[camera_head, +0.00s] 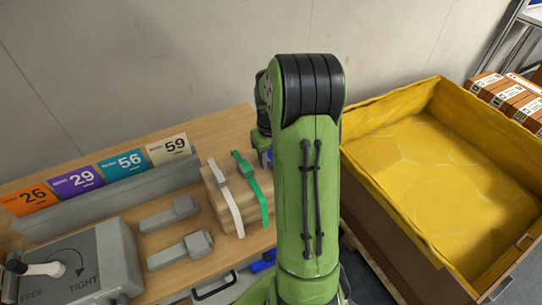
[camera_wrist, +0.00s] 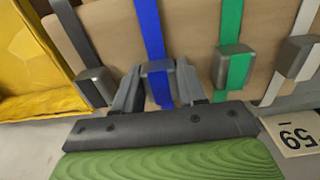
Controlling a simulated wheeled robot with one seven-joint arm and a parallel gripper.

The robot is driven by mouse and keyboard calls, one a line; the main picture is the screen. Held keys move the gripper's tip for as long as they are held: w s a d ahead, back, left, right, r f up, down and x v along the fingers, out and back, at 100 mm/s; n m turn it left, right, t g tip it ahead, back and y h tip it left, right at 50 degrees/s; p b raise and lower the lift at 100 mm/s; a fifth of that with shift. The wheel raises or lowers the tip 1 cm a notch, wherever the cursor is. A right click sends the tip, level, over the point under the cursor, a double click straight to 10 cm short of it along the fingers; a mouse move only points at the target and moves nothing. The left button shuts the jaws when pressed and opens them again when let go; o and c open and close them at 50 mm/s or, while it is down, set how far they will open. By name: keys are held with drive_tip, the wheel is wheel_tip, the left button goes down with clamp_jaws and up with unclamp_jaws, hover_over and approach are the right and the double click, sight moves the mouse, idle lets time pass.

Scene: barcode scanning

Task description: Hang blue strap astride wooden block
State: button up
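The wooden block (camera_head: 224,204) stands on the table, partly hidden by my arm. It also fills the top of the wrist view (camera_wrist: 190,42). In the wrist view the blue strap (camera_wrist: 148,28) runs across the block between two other straps, with its grey buckle between my fingers. My gripper (camera_wrist: 159,72) has a fingertip close against each side of that buckle and looks shut on it. In the head view my arm hides the gripper and most of the blue strap. I cannot tell whether the strap's weight rests on the block.
A green strap (camera_head: 249,180) and a white strap (camera_head: 226,196) hang over the block; a grey-blue strap (camera_wrist: 72,25) lies on the blue strap's other side. A grey rack (camera_head: 115,200) holds number cards. A yellow-lined crate (camera_head: 365,118) stands right of the table.

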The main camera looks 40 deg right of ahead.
drive_tip(key=o, duration=0.5)
drive_tip(key=shift+s+f, duration=0.15)
drive_tip(key=shift+f, duration=0.1)
drive_tip(key=shift+a, duration=0.1)
drive_tip(key=r+p, duration=0.1)
drive_tip(key=r, duration=0.4)
drive_tip(key=r+p, duration=0.1)
drive_tip(key=r, duration=0.5)
drive_tip(key=r+p, duration=0.1)
drive_tip(key=r, duration=0.4)
drive_tip(key=shift+d+r+p, duration=0.15)
drive_tip(key=shift+d+p, duration=0.15)
drive_tip(key=shift+d, duration=0.05)
